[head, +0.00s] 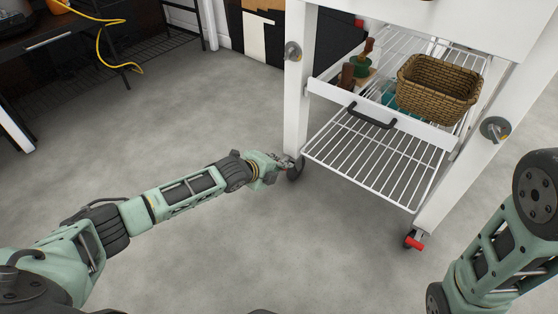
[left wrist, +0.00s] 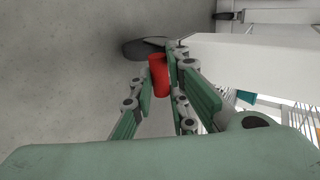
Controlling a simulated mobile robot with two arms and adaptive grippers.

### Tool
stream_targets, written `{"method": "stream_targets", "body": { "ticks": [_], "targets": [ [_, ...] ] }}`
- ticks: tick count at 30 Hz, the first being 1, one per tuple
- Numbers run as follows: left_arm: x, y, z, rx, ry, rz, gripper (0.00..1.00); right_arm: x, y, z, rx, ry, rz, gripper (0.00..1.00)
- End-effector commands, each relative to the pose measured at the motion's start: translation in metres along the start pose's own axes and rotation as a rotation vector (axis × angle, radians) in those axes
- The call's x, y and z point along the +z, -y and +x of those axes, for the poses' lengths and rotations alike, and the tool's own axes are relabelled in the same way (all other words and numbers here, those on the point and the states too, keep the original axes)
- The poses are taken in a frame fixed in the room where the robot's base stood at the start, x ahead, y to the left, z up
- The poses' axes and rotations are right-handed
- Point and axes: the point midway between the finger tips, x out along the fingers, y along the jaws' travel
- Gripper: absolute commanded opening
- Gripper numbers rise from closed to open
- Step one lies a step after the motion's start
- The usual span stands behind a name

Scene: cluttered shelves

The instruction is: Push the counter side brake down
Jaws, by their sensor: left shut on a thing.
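The counter (head: 430,22) is a white cart on wheels. My left gripper (head: 286,161) is low at its left front leg, beside the dark caster wheel (head: 295,170). In the left wrist view, the red brake lever (left wrist: 158,76) of this wheel sits between the fingers of my left gripper (left wrist: 170,82), which is shut on it. The lever is hidden by the gripper in the head view. Another red brake lever (head: 416,243) shows on the right front caster. My right arm is at the right edge; its gripper is out of view.
A wire shelf (head: 375,165) sticks out low under the counter. Above it, a drawer with a black handle (head: 372,117) holds a wicker basket (head: 438,88) and bottles. A dark table with a yellow cable (head: 103,42) stands at far left. The grey floor between is clear.

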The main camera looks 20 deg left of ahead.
Motion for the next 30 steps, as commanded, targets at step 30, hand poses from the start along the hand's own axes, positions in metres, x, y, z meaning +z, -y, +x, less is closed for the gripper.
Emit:
{"method": "stream_targets", "body": {
  "ticks": [30],
  "targets": [
    [-0.0002,-0.0122,0.0060,-0.155,0.001,-0.002,0.28,-0.0026,0.0019,-0.0084,0.000,0.001,0.001,0.40]
  ]
}}
